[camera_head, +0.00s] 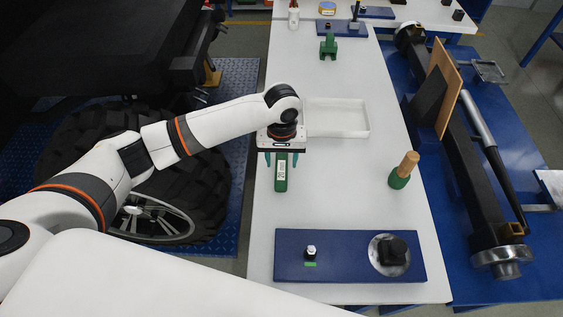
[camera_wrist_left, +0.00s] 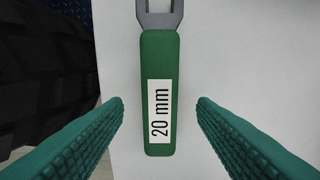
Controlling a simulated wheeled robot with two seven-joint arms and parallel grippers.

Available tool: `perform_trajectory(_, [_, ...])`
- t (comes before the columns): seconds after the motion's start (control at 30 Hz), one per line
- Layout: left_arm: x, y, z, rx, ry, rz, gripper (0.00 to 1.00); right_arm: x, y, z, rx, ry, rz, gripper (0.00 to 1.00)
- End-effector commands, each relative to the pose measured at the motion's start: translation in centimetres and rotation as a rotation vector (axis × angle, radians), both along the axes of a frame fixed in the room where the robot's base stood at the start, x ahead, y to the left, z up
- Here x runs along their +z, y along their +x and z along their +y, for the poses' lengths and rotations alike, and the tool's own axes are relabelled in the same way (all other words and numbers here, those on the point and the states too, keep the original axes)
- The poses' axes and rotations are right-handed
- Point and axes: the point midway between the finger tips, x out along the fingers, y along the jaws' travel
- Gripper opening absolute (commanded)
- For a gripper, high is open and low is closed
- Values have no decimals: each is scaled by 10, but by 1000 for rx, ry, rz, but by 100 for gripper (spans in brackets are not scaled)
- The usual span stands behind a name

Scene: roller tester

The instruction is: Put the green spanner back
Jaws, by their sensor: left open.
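The green spanner (camera_head: 281,172) lies on the white table under my left gripper (camera_head: 281,160). In the left wrist view its green handle (camera_wrist_left: 159,100) carries a white label reading "20 mm", and its grey forked head (camera_wrist_left: 160,15) is cut off by the top edge. My left gripper's teal fingers (camera_wrist_left: 160,104) are open, one on each side of the handle and apart from it. In the head view the gripper hides the head end of the spanner. My right gripper is not in view.
A white tray (camera_head: 366,131) sits just behind the gripper. A green stand with a wooden peg (camera_head: 400,178) is to the right. A blue board (camera_head: 340,270) with a small knob and a round metal piece lies in front. A large tyre (camera_head: 215,190) stands left of the table.

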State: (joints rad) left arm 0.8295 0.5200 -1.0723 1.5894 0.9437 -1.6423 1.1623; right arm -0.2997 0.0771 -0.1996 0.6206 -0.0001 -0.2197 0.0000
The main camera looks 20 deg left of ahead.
Motion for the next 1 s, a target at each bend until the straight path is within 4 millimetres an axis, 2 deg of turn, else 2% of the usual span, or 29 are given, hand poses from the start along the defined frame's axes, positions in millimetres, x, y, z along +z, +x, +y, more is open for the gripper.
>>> perform_trajectory(0.2, [49, 1, 0, -1, -3, -4, 52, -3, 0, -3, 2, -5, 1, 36])
perform_trajectory(0.43, [87, 1, -1, 1, -3, -2, 52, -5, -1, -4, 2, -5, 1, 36])
perform_trajectory(0.6, [98, 0, 0, 0, -1, 0, 52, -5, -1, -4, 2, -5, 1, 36])
perform_trajectory(1.0, [99, 0, 0, 1, -1, 1, 52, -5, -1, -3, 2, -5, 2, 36])
